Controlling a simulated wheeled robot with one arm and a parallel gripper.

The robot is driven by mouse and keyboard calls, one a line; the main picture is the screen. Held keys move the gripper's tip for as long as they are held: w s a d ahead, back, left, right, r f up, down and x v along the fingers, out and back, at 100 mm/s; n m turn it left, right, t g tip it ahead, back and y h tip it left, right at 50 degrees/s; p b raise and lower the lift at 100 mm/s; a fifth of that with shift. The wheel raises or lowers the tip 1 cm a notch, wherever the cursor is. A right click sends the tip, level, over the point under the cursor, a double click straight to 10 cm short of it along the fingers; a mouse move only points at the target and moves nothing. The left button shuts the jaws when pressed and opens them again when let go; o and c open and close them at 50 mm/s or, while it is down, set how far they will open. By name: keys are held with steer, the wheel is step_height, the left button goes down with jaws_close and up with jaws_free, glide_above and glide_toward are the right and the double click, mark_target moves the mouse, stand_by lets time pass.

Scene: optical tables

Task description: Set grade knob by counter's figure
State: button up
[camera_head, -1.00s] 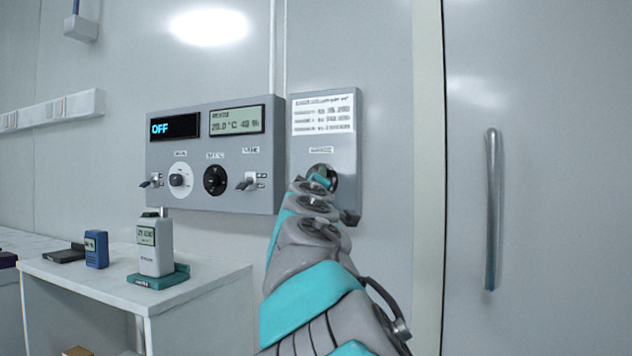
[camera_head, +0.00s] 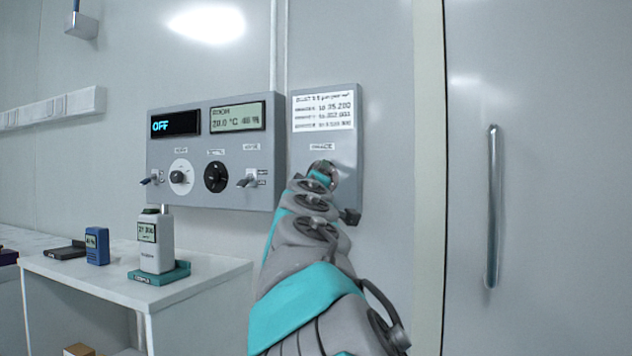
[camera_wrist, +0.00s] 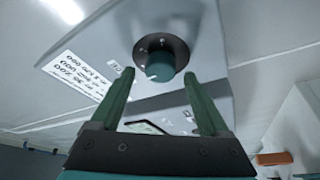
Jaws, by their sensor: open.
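The grade knob (camera_wrist: 160,66) is a round teal-green knob on a dark dial, set on a grey wall panel (camera_head: 348,150) under a printed label card (camera_head: 323,111). In the head view my arm covers most of it. My gripper (camera_wrist: 158,82) is open, and its two green fingers point at the panel on either side of the knob; I cannot tell whether they touch it. The counter (camera_head: 155,243) is a white handheld unit with a small display, standing upright in a teal cradle (camera_head: 160,274) on the white table. Its figure is too small to read surely.
A larger grey control panel (camera_head: 200,195) left of the knob panel has an OFF display, a temperature display, two knobs and switches. A door handle (camera_head: 493,205) is at right.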

steer(key=v, duration=0.6)
steer(key=shift+b, duration=0.4)
steer(key=shift+d+f, duration=0.1)
steer(key=shift+f, duration=0.05)
